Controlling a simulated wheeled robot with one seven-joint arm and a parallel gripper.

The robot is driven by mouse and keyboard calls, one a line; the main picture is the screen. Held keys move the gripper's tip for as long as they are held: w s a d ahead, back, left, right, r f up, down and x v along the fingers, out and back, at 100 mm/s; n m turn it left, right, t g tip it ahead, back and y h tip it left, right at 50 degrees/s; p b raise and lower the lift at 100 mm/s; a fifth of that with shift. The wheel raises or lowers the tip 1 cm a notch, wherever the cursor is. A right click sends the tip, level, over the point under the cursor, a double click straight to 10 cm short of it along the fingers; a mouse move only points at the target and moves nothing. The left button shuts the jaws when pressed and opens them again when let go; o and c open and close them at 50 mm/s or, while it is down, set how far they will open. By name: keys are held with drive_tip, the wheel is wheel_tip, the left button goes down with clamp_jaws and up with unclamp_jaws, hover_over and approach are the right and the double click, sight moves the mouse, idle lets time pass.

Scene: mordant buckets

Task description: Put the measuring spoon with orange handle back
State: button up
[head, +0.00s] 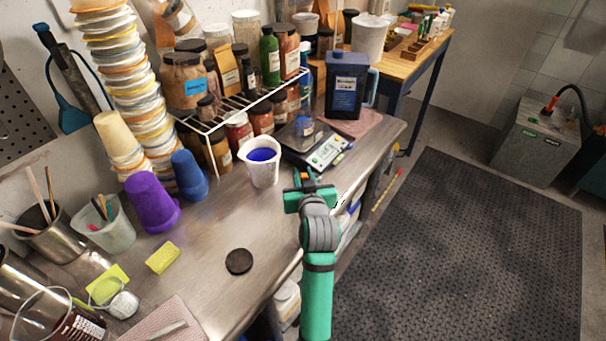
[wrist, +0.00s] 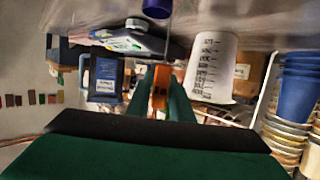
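My gripper (head: 305,179) is over the front edge of the steel bench, to the right of the white beaker. Its green fingers are closed on the measuring spoon's orange handle (wrist: 160,88), seen between them in the wrist view. The spoon's bowl is not clear to me. A dark blue round shape (wrist: 157,8) shows beyond the fingers, but I cannot tell what it is. The white beaker (head: 263,172) holds blue contents and also shows in the wrist view (wrist: 213,68).
A dark blue jug (head: 345,88) stands behind the scale. A wire rack (head: 237,108) with several jars is at the back. A black lid (head: 239,261) and a yellow sponge (head: 163,257) lie at the front left. The bench between lid and beaker is clear.

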drive_tip(key=shift+o, duration=0.9)
drive_tip(key=shift+a, duration=0.1)
drive_tip(key=v, duration=1.2)
drive_tip(key=shift+r, duration=0.2)
